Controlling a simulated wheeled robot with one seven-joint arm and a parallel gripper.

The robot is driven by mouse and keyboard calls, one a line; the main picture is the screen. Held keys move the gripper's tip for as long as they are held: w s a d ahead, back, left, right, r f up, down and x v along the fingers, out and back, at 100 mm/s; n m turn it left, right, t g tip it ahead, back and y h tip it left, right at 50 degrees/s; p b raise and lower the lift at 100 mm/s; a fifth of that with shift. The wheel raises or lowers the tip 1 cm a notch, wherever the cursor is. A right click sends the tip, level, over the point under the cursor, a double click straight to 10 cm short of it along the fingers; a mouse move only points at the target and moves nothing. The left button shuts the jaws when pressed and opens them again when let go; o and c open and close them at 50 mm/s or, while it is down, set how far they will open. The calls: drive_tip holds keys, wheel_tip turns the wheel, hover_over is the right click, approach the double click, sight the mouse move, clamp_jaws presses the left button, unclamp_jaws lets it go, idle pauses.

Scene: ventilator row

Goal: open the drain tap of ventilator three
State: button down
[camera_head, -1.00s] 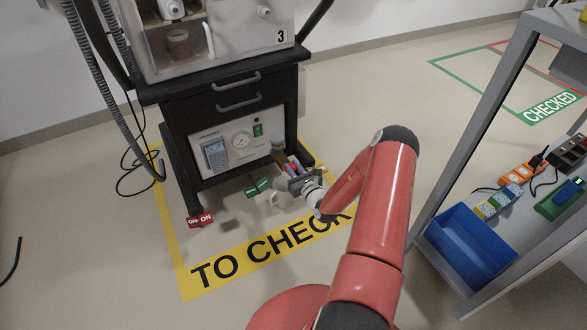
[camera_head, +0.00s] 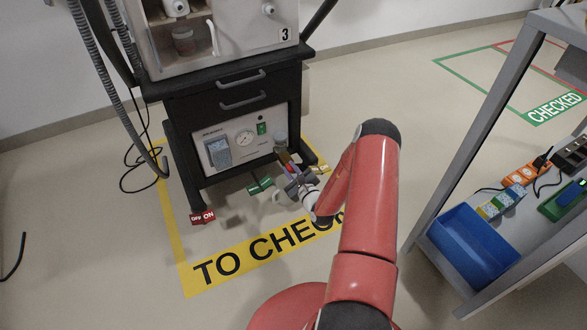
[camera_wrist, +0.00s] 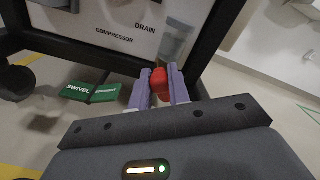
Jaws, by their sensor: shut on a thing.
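Ventilator three (camera_head: 187,92), marked with a 3, stands on a black cart. Its lower white panel (camera_head: 222,155) carries a gauge and a green switch. In the wrist view, the panel reads COMPRESSOR and DRAIN (camera_wrist: 145,29), with a clear grey drain bowl (camera_wrist: 176,42) beside the lettering. The red drain tap (camera_wrist: 159,84) is below the bowl, between the two lavender fingers of my gripper (camera_wrist: 163,88). My gripper is shut on it. In the head view, my gripper (camera_head: 291,172) is at the cart's lower right corner. The fingers partly hide the tap, so its angle is unclear.
A red OFF/ON tag (camera_head: 202,217) is at the front left caster. A shelf with a blue bin (camera_head: 470,245) stands at right.

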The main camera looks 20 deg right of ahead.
drive_tip(key=shift+s+a+f+n+b, duration=0.1)
drive_tip(key=shift+a+f+n+b, duration=0.4)
drive_tip(key=shift+n, duration=1.05)
drive_tip(key=shift+w+a+f+n+b, duration=0.15)
drive_tip(key=shift+f+n+b, duration=0.5)
drive_tip(key=shift+n, duration=0.95)
drive_tip(key=shift+s+a+f+n+b, duration=0.15)
drive_tip(key=shift+a+f+n+b, duration=0.2)
drive_tip(key=shift+n+b, duration=0.8)
drive_tip(key=shift+n+p, duration=0.4)
drive_tip(key=shift+n, duration=0.1)
drive_tip(key=c, duration=1.3)
unclamp_jaws()
drive_tip(key=shift+s+d+p, duration=0.15)
drive_tip(key=shift+s, duration=1.8)
drive_tip(key=shift+s+d+p, duration=0.1)
drive_tip(key=shift+s+p, duration=0.05)
drive_tip(key=shift+s, duration=1.8)
